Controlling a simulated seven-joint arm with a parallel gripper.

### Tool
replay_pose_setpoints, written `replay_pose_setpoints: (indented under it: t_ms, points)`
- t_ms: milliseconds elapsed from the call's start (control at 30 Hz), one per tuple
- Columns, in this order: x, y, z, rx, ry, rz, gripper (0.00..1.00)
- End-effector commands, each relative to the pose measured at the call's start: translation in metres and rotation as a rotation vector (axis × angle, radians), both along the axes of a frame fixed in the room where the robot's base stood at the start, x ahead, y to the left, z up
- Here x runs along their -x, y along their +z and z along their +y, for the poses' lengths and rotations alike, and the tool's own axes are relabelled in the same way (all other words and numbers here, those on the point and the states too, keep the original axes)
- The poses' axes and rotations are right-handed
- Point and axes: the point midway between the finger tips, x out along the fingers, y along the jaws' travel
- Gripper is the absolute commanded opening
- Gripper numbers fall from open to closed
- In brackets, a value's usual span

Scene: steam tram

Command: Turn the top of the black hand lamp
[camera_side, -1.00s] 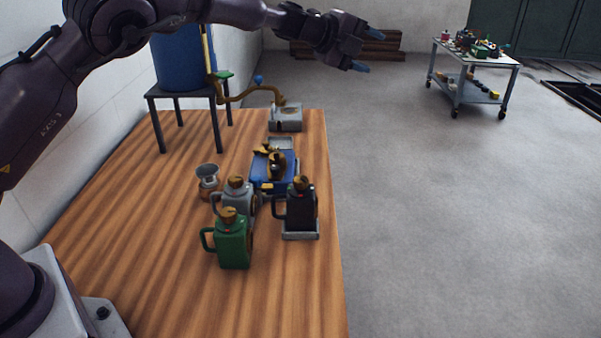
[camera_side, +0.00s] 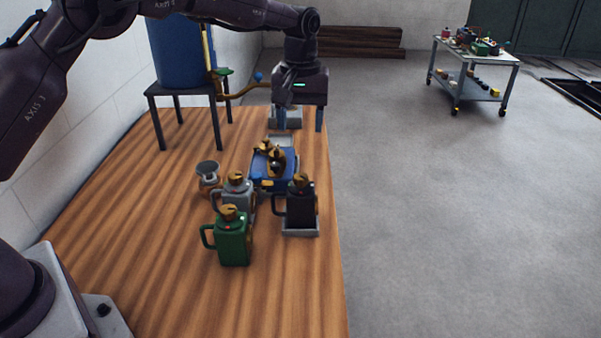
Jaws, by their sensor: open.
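The black hand lamp (camera_side: 300,210) stands upright in a shallow grey tray (camera_side: 300,233) near the right edge of the wooden table. Its brass top (camera_side: 301,180) shows above the black body, and its handle is on the left. My gripper (camera_side: 300,118) points down with its fingers apart and holds nothing. It is above the far end of the table, beyond the lamp and apart from it.
A green lamp (camera_side: 233,243) and a grey lamp (camera_side: 239,200) stand left of the black one. A blue box with brass parts (camera_side: 271,170) sits behind it. A metal funnel-like cup (camera_side: 208,178) is further left. The table's front left (camera_side: 150,260) is clear.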

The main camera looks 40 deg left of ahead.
Motion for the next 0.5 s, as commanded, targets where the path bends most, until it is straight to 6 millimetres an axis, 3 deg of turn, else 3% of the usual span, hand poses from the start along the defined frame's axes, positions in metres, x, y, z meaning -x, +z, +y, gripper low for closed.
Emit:
replay_pose_setpoints:
  t_ms: [500]
  points:
    - [0.001,-0.098,0.000,-0.003,-0.003,0.001,0.58]
